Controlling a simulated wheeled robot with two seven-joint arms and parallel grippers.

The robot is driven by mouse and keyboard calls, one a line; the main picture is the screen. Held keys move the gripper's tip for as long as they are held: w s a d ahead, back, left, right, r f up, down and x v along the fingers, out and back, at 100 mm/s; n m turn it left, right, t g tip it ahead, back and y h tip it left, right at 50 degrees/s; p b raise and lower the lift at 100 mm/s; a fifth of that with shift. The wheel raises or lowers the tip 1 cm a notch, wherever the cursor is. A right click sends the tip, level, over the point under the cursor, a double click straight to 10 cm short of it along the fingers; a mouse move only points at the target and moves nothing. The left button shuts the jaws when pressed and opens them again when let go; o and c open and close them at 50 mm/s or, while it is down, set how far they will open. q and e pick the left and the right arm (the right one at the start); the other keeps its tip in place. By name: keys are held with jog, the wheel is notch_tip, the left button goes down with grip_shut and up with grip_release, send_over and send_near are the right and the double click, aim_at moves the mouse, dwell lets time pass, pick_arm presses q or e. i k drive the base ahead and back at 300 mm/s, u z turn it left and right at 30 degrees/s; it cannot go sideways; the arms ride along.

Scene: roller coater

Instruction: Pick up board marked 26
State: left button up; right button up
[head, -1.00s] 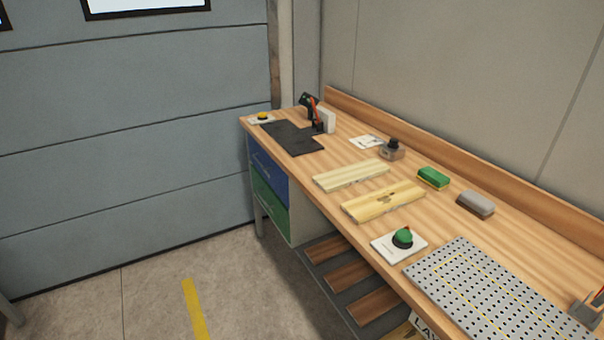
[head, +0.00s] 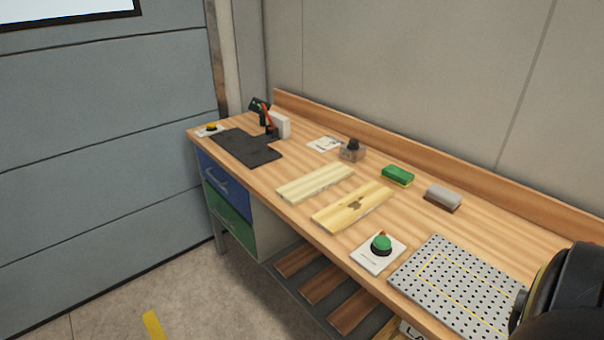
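Two pale wooden boards lie flat and apart on the workbench (head: 470,205) in the head view. The farther board (head: 316,183) is plain on top. The nearer board (head: 340,212) is yellower and has a dark mark on its top. Small marks on their edges are too small to read, so I cannot tell which is 26. Neither gripper is in view. A dark rounded part of mine shows at the lower right corner.
A perforated metal plate (head: 455,287) and a green button on a white base (head: 381,247) are near the front edge. A green sponge (head: 398,175), grey block (head: 443,196) and dark-knobbed item (head: 352,150) stand behind the boards. A black mat (head: 247,147) lies at the far left.

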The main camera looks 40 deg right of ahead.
aim_at(296, 191)
jog(key=i, duration=1.9)
